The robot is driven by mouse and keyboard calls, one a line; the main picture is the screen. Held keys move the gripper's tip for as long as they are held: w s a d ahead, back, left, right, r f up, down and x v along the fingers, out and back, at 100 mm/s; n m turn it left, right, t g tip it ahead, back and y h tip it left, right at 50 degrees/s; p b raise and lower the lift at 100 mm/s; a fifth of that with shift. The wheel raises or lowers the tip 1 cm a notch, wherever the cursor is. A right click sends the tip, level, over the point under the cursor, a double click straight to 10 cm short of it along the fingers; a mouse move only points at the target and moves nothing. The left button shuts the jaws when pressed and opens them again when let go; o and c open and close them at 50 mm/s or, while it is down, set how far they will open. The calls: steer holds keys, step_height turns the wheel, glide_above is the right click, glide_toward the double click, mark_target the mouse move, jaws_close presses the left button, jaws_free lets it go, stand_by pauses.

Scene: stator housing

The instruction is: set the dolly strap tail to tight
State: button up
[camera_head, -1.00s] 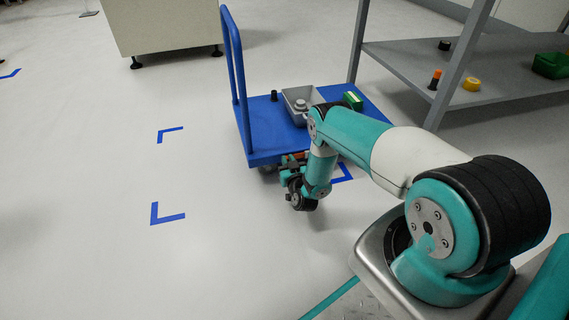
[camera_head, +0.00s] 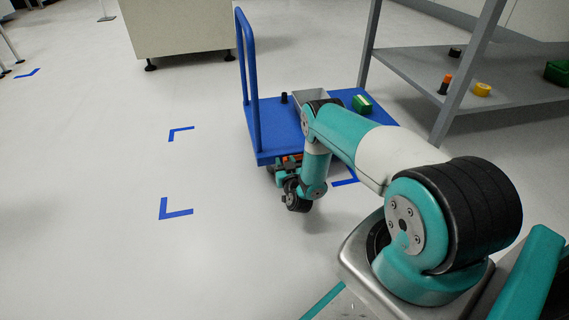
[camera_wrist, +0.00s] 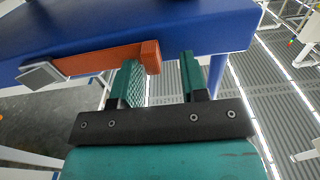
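The dolly (camera_head: 277,138) is a blue flat cart with a tall handle. In the wrist view its blue edge (camera_wrist: 200,25) crosses the top. An orange strap tail (camera_wrist: 95,59) runs along that edge, from a grey metal buckle (camera_wrist: 40,75) at the left to a blocky end at the right. My gripper (camera_wrist: 160,75) is open just below the edge. Its left finger overlaps the strap near its end, and the end shows between the fingers, apart from the right finger. Contact with the left finger cannot be told. In the head view my wrist mostly hides the strap.
A grey bin (camera_head: 312,97), a black cylinder (camera_head: 284,97) and a green box (camera_head: 361,104) stand on the dolly. A grey shelf (camera_head: 420,80) with small items stands to the right. Blue floor marks (camera_head: 176,211) lie left; the floor there is clear.

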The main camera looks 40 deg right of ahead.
steer(key=p+v, duration=1)
steer(key=v, duration=0.7)
steer(key=shift+p, duration=0.3)
steer(key=shift+s+a, duration=0.15)
